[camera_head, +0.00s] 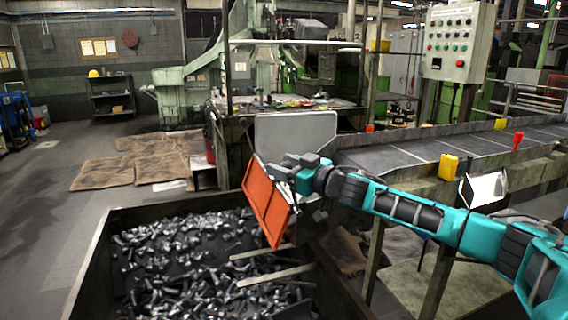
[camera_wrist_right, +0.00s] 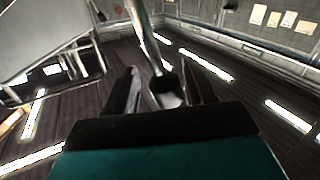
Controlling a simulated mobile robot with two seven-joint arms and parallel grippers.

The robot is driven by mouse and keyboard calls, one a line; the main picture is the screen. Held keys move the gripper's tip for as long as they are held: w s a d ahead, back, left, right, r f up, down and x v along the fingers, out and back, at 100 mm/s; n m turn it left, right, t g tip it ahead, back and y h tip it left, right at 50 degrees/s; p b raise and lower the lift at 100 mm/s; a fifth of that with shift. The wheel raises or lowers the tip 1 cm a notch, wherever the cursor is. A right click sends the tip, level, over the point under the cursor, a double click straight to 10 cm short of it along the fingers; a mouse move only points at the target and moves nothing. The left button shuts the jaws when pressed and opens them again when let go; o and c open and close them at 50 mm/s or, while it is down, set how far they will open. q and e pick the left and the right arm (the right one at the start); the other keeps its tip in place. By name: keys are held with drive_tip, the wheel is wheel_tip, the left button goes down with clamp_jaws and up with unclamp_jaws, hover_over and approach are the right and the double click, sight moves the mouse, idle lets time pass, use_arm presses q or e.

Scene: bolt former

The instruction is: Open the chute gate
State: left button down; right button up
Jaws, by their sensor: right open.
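An orange framed panel (camera_head: 267,203), which looks like the chute gate, hangs tilted over the bin at the end of the chute. A plain grey plate (camera_head: 295,140) stands upright behind it and shows at the upper left of the right wrist view (camera_wrist_right: 45,35). My right gripper (camera_head: 278,172) is beside the orange panel's upper right edge; contact cannot be told. In the right wrist view my right gripper (camera_wrist_right: 165,85) has its dark fingers apart, with a pale rod (camera_wrist_right: 148,40) ending in a dark knob (camera_wrist_right: 167,90) between them. My left gripper is not in view.
A dark bin (camera_head: 97,250) full of metal bolts (camera_head: 190,260) stands below the panel. A conveyor (camera_head: 430,150) with yellow and red blocks runs to the right behind my right arm. A control box (camera_head: 458,42) stands above it.

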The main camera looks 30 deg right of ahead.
drive_tip(key=shift+w, duration=0.1)
clamp_jaws()
idle(0.6)
